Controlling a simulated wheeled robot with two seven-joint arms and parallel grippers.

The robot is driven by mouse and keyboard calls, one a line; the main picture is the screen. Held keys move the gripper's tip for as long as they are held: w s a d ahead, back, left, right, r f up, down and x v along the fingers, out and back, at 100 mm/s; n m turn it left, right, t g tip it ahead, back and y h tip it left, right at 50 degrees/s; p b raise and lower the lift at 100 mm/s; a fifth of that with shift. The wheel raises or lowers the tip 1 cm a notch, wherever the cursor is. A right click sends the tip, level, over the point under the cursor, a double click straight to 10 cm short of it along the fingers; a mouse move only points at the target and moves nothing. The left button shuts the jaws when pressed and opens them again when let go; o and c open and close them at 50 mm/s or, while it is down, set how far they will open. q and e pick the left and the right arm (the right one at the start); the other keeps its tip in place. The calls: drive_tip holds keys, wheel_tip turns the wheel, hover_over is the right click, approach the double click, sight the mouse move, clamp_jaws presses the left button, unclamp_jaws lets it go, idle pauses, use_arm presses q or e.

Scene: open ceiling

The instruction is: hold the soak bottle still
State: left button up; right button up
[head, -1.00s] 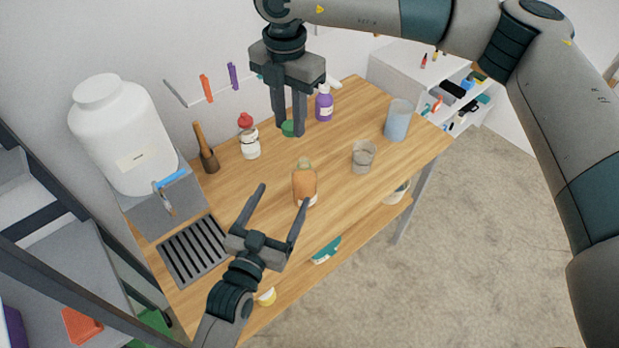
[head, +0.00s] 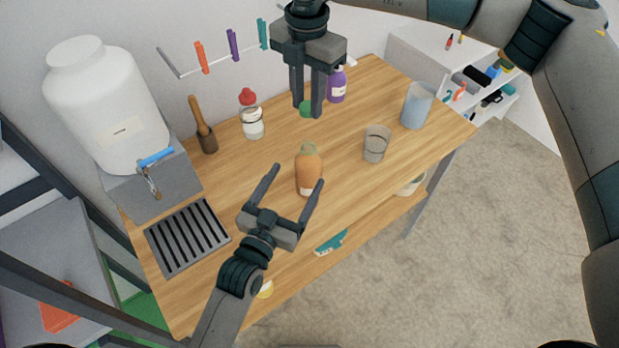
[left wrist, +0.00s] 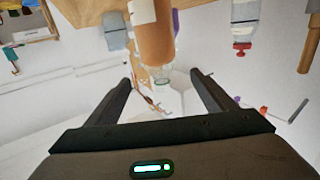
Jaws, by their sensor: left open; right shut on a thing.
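An orange-brown bottle (head: 309,172) with a pale label and a clear greenish neck, which I take for the soak bottle, stands upright mid-table. It also shows upside down in the left wrist view (left wrist: 153,40). My left gripper (head: 298,175) is open and empty; in the head view its fingertips lie on either side of the bottle, and I see no contact. My right gripper (head: 307,112) is shut on a small green thing (head: 306,109), mostly hidden by its fingers, at the table's back.
A white tank (head: 105,110) stands left.

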use_arm(q)
wheel_tip(320, 180, down, 2)
drive_tip(key=shift+w+f+b, duration=0.15)
drive_tip(key=shift+b, duration=0.65)
use_arm(e)
wheel_tip(320, 180, down, 2)
drive_tip(key=shift+w+d+f, duration=0.1)
drive_tip(key=shift+w+f, duration=0.05)
use_arm(q)
drive_tip(key=shift+f, duration=0.25)
use_arm(e)
drive_tip(key=shift+f, duration=0.25)
use_arm(q)
drive_tip(key=shift+b, duration=0.35)
drive_tip(key=shift+x, duration=6)
drive_tip(key=shift+c, duration=0.4)
drive_tip(key=c, duration=1.5)
drive_tip(key=shift+c, duration=0.2)
use_arm(e)
hover_over(308, 144)
drive_tip(key=shift+f, duration=2.55)
